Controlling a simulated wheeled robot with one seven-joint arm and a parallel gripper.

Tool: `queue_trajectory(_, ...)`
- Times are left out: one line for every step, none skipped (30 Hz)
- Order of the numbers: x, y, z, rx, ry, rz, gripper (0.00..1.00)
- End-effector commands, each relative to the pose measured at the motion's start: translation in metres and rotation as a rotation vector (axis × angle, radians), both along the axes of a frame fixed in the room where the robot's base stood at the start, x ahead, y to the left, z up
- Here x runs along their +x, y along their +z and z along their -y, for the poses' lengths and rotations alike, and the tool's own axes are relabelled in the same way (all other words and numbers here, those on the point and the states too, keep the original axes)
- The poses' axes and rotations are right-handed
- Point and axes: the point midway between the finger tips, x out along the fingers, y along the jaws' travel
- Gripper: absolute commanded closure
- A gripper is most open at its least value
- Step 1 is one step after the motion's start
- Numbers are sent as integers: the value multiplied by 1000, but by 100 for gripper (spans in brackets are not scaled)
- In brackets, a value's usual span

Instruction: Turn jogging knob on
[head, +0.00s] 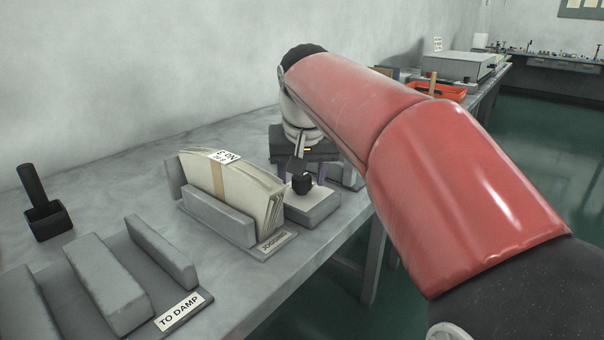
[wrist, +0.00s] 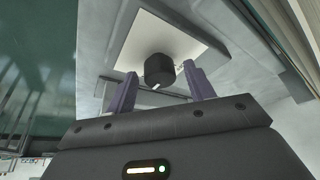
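The jogging knob (head: 302,184) is a small black cylinder on a grey box with a pale top plate (head: 318,203), beside the JOGGING holder (head: 222,218). In the wrist view the knob (wrist: 159,69) has a small white mark on its lower edge. My gripper (head: 302,177) is over the box, and its purple fingers are spread. In the wrist view the fingertips of my gripper (wrist: 161,70) stand to either side of the knob. A gap shows on both sides, wider on the left. I cannot tell how far the fingertips reach down along the knob.
The JOGGING holder's stack of paper (head: 230,188), with a NO 3 card, stands close left of the box. The TO DAMP tray (head: 110,285) and a black holder with an upright handle (head: 45,208) are further left. The table's front edge runs near the box.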

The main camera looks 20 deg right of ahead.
Motion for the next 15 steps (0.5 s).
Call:
queue_trajectory(0,0,0,0,0,0,44)
queue_trajectory(0,0,0,0,0,1,44)
queue_trajectory(0,0,0,0,0,1,44)
queue_trajectory(0,0,0,0,0,1,44)
queue_trajectory(0,0,0,-1,1,1,44)
queue_trajectory(0,0,0,-1,1,1,44)
queue_trajectory(0,0,0,-1,1,1,44)
queue_trajectory(0,1,0,-1,1,2,44)
queue_trajectory(0,2,0,-1,1,2,44)
queue_trajectory(-1,4,0,0,1,3,44)
queue_trajectory(-2,7,0,0,1,4,44)
queue_trajectory(-3,12,-1,0,1,5,44)
queue_trajectory(-5,16,-1,0,1,4,44)
queue_trajectory(-7,20,-1,0,1,5,44)
queue_trajectory(-10,27,-2,0,1,6,44)
